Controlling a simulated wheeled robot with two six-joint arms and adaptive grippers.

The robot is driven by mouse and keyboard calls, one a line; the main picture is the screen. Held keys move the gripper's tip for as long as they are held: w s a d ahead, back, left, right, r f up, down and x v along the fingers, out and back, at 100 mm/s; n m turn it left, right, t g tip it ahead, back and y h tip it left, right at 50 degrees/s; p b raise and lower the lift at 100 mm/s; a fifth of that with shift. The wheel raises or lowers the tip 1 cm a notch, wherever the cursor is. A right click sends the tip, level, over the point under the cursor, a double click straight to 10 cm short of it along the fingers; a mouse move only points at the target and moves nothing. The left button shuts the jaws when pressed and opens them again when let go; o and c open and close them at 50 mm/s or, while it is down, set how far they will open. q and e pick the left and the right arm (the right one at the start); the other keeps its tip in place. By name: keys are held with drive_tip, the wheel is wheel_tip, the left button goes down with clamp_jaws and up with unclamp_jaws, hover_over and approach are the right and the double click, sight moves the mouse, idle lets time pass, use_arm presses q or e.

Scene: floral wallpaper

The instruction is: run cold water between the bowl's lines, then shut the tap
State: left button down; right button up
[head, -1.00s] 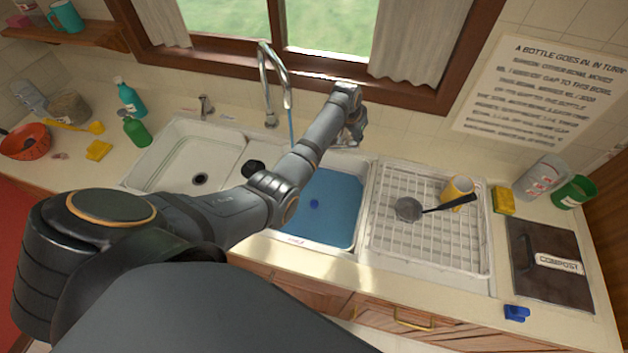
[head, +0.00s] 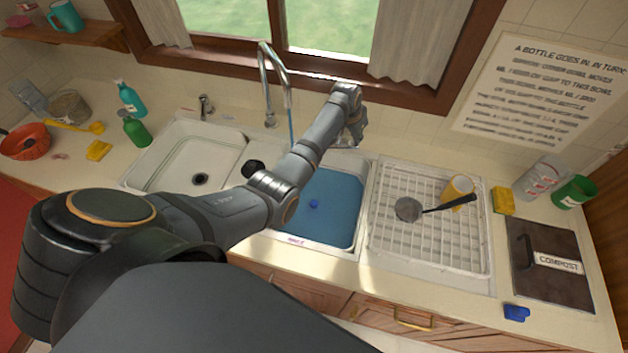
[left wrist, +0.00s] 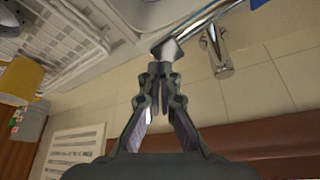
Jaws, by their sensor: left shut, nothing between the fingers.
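The tap (head: 270,80) stands behind the sink with its spout over the blue-looking bowl (head: 362,215). A thin stream of water (head: 291,128) falls from the spout. Blue water (head: 335,210) covers the bowl's floor; I cannot make out the bowl's lines. My left arm crosses over the sink and hides part of the bowl. My left gripper (head: 352,132) is behind the bowl, to the right of the spout. In the left wrist view my left gripper (left wrist: 158,72) is shut and empty, its tips close to a chrome lever (left wrist: 190,35). I cannot tell whether they touch.
An empty white bowl (head: 165,172) lies left. A drying rack (head: 400,240) on the right holds a ladle (head: 408,209) and a yellow mug (head: 458,190). Green bottles (head: 136,130), a sponge (head: 504,201) and a compost lid (head: 560,285) occupy the counter. The window is close behind the tap.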

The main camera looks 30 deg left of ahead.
sight(355, 144)
idle(0.6)
use_arm(q)
drive_tip(key=shift+f+b, duration=1.5)
drive_tip(key=shift+f, duration=0.7)
drive_tip(key=shift+r, duration=0.15)
drive_tip(key=shift+p, duration=0.3)
drive_tip(key=shift+s, duration=0.1)
drive_tip(key=shift+f, duration=0.2)
drive_tip(key=d, duration=0.1)
drive_tip(key=w+d, duration=0.1)
drive_tip(key=d, duration=0.1)
drive_tip(key=shift+r, duration=0.15)
